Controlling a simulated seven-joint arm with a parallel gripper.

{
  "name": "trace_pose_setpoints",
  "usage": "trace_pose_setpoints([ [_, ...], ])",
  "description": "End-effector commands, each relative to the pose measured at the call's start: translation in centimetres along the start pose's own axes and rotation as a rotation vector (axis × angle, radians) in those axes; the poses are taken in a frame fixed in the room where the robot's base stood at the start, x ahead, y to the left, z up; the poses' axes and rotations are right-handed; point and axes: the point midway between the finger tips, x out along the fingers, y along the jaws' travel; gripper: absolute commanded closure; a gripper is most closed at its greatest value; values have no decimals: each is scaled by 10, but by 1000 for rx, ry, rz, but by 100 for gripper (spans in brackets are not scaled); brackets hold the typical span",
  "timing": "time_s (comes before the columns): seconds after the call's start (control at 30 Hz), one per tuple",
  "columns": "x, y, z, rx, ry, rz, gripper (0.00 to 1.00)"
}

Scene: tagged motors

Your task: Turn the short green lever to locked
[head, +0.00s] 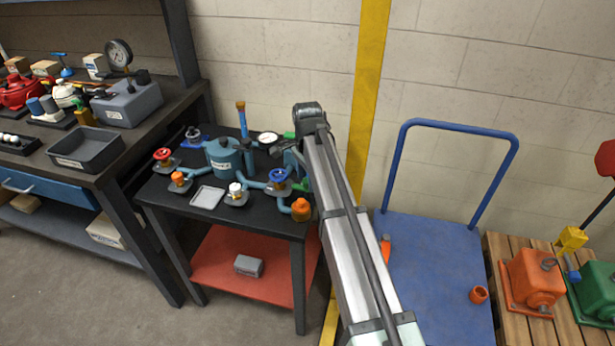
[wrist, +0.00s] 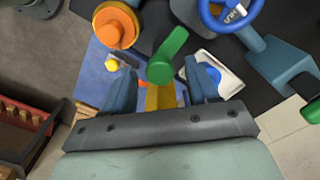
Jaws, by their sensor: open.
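A short green lever (wrist: 166,57) with a rounded end shows in the wrist view between the two fingers of my gripper (wrist: 162,86). The fingers are open, one on each side of it, with gaps visible; I cannot tell its depth relative to the fingertips. In the head view my gripper (head: 292,160) is over the right side of the black table, and my arm hides much of that area. A small green part (head: 300,186) shows just below it, probably this lever. Lock markings are not readable.
An orange knob (wrist: 117,25) and a blue handwheel (wrist: 230,12) flank the lever. Another green part (wrist: 311,116) is at the wrist view's right edge. A teal tank (head: 224,157) with pipes stands on the table (head: 250,219). A yellow post (head: 367,80) rises behind.

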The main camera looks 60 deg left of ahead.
Motion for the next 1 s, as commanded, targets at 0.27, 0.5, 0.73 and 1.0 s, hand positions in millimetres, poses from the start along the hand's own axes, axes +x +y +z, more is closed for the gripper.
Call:
trace_pose_setpoints([
  [0.27, 0, 0, 0, 0, 0, 0, 58],
  [0.5, 0, 0, 0, 0, 0, 0, 81],
  [0.73, 0, 0, 0, -1, 0, 1, 97],
  [1.0, 0, 0, 0, -52, 0, 1, 97],
])
